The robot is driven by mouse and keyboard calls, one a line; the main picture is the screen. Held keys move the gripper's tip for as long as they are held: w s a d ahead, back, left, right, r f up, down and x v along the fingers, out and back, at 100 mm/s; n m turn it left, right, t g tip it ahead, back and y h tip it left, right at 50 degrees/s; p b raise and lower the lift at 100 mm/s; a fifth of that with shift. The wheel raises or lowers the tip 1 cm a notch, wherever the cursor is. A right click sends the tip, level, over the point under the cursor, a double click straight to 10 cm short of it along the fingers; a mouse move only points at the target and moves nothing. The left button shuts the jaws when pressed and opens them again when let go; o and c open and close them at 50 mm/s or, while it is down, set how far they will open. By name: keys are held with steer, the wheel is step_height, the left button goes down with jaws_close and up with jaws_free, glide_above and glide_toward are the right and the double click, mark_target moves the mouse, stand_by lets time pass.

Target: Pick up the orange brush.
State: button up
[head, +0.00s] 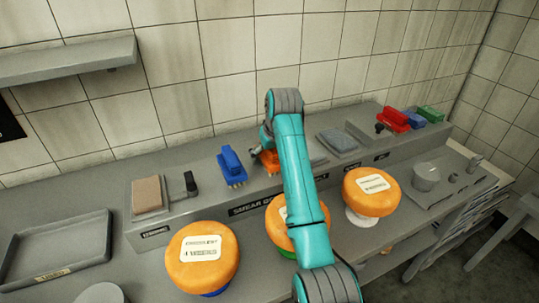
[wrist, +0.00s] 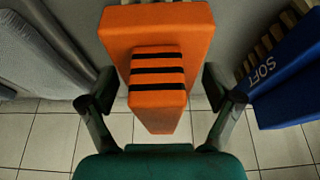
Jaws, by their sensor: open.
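The orange brush (wrist: 160,30) fills the middle of the wrist view, with a raised orange handle crossed by black stripes. In the head view the orange brush (head: 270,160) lies on the raised back ledge, mostly hidden behind my arm. My gripper (wrist: 160,90) is open, with one finger on each side of the striped handle. Gaps show between the fingers and the handle, and nothing is gripped. In the head view my gripper (head: 264,139) is partly hidden by my wrist, just over the brush.
A blue brush (head: 231,168), marked SOFT in the wrist view (wrist: 285,80), stands close beside the orange one. Red, blue and green brushes (head: 394,119) sit at the far right. The tiled wall is close behind.

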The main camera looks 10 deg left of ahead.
steer(key=c, duration=1.4)
step_height(320, 180, up, 10)
steer(key=shift+r, duration=0.1)
steer(key=o, duration=0.7)
steer(key=c, duration=0.4)
